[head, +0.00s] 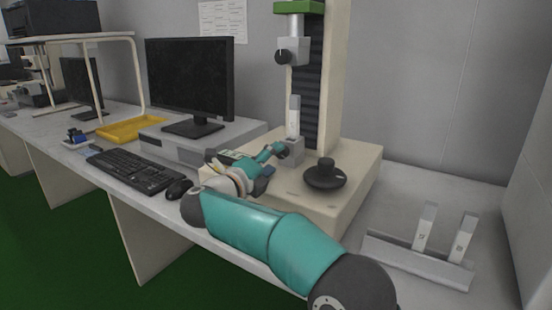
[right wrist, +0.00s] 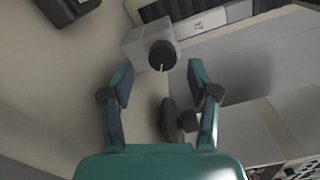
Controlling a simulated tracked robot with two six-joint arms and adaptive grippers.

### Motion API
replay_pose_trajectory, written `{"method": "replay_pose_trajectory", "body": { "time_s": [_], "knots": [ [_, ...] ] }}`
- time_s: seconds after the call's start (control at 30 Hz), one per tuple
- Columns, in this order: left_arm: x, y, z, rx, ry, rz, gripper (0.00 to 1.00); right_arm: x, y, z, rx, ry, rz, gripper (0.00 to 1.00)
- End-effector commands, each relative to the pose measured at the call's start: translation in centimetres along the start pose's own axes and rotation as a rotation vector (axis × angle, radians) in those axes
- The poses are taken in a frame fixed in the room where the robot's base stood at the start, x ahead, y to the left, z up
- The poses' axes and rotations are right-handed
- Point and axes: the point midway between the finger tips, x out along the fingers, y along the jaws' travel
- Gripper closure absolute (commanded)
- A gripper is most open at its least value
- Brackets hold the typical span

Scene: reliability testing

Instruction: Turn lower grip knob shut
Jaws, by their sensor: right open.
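The lower grip (head: 293,158) is a grey block low on the testing machine, with a pale specimen strip (head: 293,116) standing upright in it. Its black round knob (head: 283,149) faces my right gripper (head: 272,160). In the right wrist view the knob (right wrist: 162,55) shows a pale line mark pointing down and sits on the grip block (right wrist: 138,45). My right gripper (right wrist: 160,82) is open, its two fingers spread left and right just short of the knob, with nothing between them. In the head view the arm partly hides the machine's base. My left gripper is in neither view.
The upper grip (head: 292,50) hangs above. A rack (head: 418,262) with two specimens is at right. A monitor (head: 190,80), keyboard (head: 133,168) and mouse (head: 179,189) are at left.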

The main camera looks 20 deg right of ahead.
Motion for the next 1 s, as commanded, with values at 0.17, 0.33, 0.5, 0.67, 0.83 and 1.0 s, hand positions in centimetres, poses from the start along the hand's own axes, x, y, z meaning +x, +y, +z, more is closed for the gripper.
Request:
{"method": "replay_pose_trajectory", "body": {
  "time_s": [0.17,0.33,0.5,0.67,0.83,1.0],
  "knots": [
    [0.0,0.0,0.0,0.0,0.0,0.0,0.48,-3.8,0.1,0.1,-0.001,-0.004,0.001,0.4],
    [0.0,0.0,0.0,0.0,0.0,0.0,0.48,-7.0,0.1,0.0,-0.001,-0.002,0.001,0.4],
    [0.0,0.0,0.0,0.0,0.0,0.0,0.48,-8.9,0.2,0.0,0.0,-0.001,0.002,0.4],
    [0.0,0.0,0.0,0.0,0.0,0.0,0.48,-9.5,0.2,-0.1,0.0,0.002,0.001,0.4],
    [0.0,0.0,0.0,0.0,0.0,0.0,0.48,-9.5,0.2,-0.1,-0.001,0.002,0.001,0.4],
    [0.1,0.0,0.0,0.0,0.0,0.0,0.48,-9.5,0.2,0.0,-0.001,0.001,0.002,0.4]
  ]
}}
